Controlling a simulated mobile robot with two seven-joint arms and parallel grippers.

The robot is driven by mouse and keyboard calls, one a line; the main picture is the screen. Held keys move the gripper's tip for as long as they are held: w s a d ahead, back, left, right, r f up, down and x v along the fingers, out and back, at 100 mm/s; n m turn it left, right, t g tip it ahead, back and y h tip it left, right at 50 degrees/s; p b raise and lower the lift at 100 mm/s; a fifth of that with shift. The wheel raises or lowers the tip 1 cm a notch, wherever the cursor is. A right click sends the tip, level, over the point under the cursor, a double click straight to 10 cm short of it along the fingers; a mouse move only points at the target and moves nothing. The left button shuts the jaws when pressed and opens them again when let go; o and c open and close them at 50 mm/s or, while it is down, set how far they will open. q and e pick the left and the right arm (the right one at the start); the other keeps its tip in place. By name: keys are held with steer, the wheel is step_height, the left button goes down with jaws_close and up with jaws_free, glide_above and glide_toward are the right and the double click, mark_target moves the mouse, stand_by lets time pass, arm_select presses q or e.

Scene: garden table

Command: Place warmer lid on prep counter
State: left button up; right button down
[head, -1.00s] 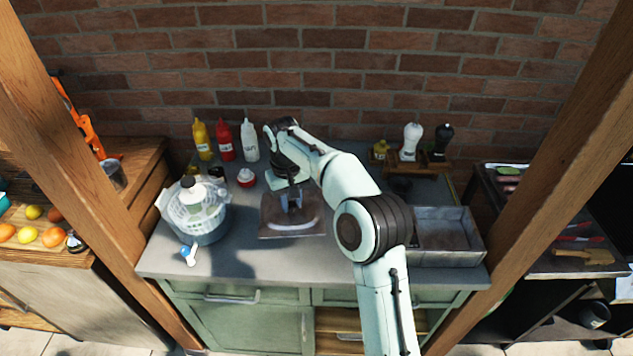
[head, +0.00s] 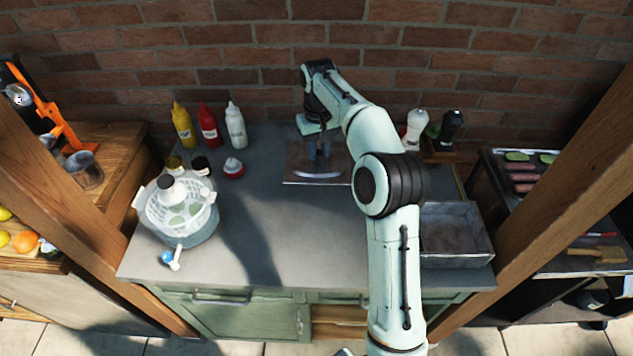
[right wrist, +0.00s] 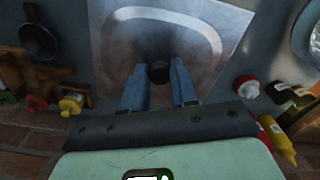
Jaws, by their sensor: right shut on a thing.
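The warmer lid (head: 298,165) is a flat, square metal plate with a curved pale marking or reflection on it. It is over the back middle of the grey prep counter (head: 285,235). My right gripper (head: 319,150) points down and is shut on the lid's dark knob (right wrist: 158,72), with a finger on each side in the right wrist view. The lid (right wrist: 205,52) looks about level; I cannot tell whether it touches the counter. The open metal warmer tray (head: 455,236) stands at the counter's right, partly behind my arm. My left gripper is not in view.
A white colander (head: 178,208) stands at the counter's left, with a blue-and-white utensil (head: 172,258) in front. Red-and-white jar (head: 233,168), yellow (head: 183,126), red (head: 208,126) and white (head: 235,126) bottles stand behind. The counter's front middle is clear.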

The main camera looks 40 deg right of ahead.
mark_target(319, 161)
step_height(319, 161, down, 7)
steer(key=shift+r+b, duration=0.1)
steer(key=shift+b, duration=0.5)
steer(key=shift+s+d+f, duration=0.1)
steer(key=shift+s+f, duration=0.05)
steer(key=shift+f, duration=0.2)
steer(key=f, duration=0.2)
steer(key=f+b, duration=0.1)
steer(key=f, duration=0.2)
steer(key=shift+w+f, duration=0.2)
steer(key=shift+f, duration=0.3)
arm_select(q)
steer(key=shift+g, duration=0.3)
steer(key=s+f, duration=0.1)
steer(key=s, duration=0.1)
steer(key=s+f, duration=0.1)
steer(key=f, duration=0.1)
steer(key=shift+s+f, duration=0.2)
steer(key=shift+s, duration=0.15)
arm_select(e)
steer(key=shift+w+f, duration=0.1)
steer(key=c, duration=1.3)
jaws_free()
steer(key=shift+f, duration=0.15)
steer(key=o, duration=0.4)
